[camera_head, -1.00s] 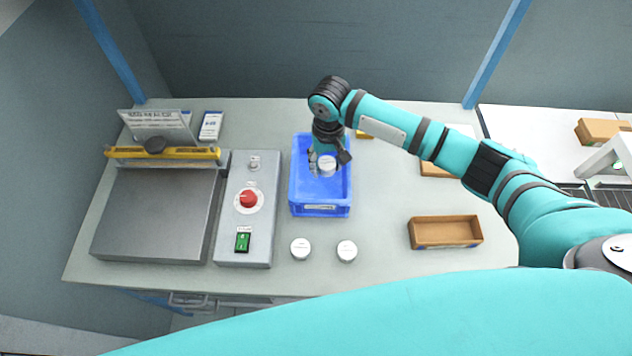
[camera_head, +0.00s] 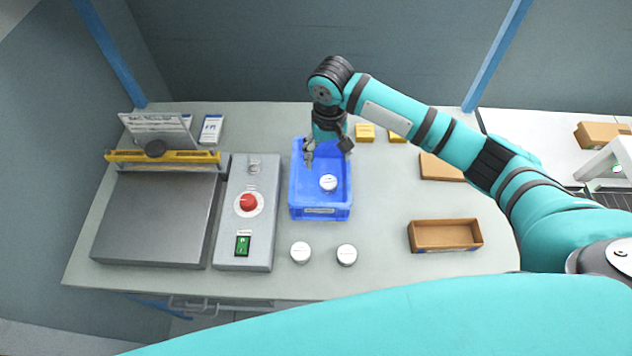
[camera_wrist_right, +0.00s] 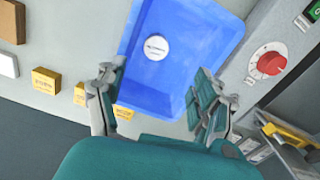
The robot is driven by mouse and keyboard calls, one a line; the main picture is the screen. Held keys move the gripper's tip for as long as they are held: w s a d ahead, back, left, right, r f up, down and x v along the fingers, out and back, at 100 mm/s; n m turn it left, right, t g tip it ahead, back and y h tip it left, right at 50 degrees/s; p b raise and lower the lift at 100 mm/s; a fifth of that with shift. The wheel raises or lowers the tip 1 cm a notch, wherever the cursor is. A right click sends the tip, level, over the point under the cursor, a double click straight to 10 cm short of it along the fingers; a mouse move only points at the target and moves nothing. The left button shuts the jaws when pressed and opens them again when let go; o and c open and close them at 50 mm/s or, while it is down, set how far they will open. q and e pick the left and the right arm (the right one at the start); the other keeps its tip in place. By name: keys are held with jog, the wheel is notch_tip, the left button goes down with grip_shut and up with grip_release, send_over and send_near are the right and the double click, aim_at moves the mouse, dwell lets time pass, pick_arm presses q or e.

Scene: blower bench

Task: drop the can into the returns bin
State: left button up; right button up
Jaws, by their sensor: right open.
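A white-topped can (camera_head: 328,183) sits inside the blue returns bin (camera_head: 320,212), on its floor. In the right wrist view the can (camera_wrist_right: 156,47) shows in the blue bin (camera_wrist_right: 205,30), apart from the fingers. My right gripper (camera_head: 328,152) is open and empty above the back part of the bin. Its two spread fingers also show in the right wrist view (camera_wrist_right: 155,105). Two more white-topped cans stand on the bench in front of the bin, one at left (camera_head: 300,253) and one at right (camera_head: 347,254). My left gripper is not in view.
A grey control box (camera_head: 247,225) with a red button stands left of the bin, beside a flat metal plate (camera_head: 155,220). An open cardboard box (camera_head: 445,235) is at right. Small yellow boxes (camera_head: 365,133) lie behind. Bench between bin and cardboard box is clear.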

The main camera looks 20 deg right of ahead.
notch_tip(320, 180, up, 7)
dwell(0.3)
dwell(0.4)
